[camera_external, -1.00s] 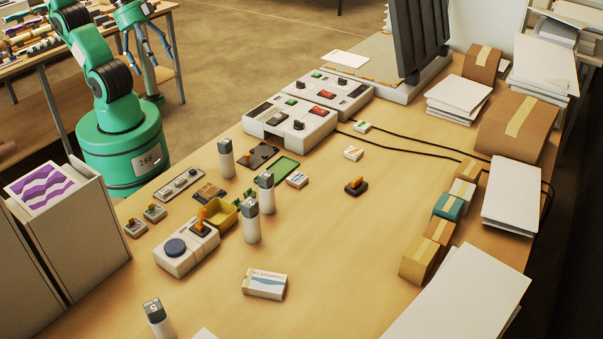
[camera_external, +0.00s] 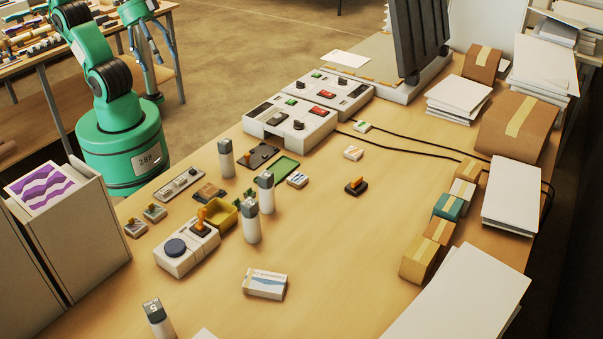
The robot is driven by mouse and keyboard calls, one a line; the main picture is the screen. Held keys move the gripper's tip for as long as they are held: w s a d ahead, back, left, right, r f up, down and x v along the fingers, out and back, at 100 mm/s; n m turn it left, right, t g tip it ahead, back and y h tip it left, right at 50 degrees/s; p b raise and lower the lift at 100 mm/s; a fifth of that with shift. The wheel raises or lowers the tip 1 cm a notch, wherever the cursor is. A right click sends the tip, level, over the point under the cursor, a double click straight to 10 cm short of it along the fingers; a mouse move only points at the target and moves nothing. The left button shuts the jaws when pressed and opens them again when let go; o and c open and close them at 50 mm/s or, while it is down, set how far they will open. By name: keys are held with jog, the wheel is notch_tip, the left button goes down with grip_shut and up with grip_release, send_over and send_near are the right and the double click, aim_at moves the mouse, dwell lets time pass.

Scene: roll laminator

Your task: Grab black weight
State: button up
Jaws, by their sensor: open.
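My gripper (camera_external: 151,58) hangs open and empty at the upper left, beyond the table's edge and over the floor side. A small black block with an orange top (camera_external: 356,186) sits alone in the middle of the table, well apart from my gripper. It may be the black weight, but I cannot tell for sure. A similar black piece with an orange lever (camera_external: 201,228) sits on a white box with a dark round knob (camera_external: 176,248). Nothing touches my gripper.
The white laminator unit (camera_external: 292,118) stands at the back of the table (camera_external: 330,265). Several grey-capped white cylinders (camera_external: 251,224) stand by a yellow tray (camera_external: 221,214). Cardboard boxes (camera_external: 419,262) and paper stacks line the right. Grey holders (camera_external: 72,235) stand front left. The table's middle front is mostly clear.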

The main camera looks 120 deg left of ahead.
jog(key=w+a+r+p, duration=0.1)
jog(key=w+r, duration=0.3)
jog(key=w, duration=0.3)
jog(key=m+g+p, duration=0.2)
jog(key=g+p, duration=0.3)
jog(key=p, duration=0.5)
send_over(356, 178)
notch_tip(356, 178, down, 29)
jog(key=shift+w+f, duration=0.1)
jog(key=shift+f, duration=0.05)
jog(key=shift+f, duration=4.25)
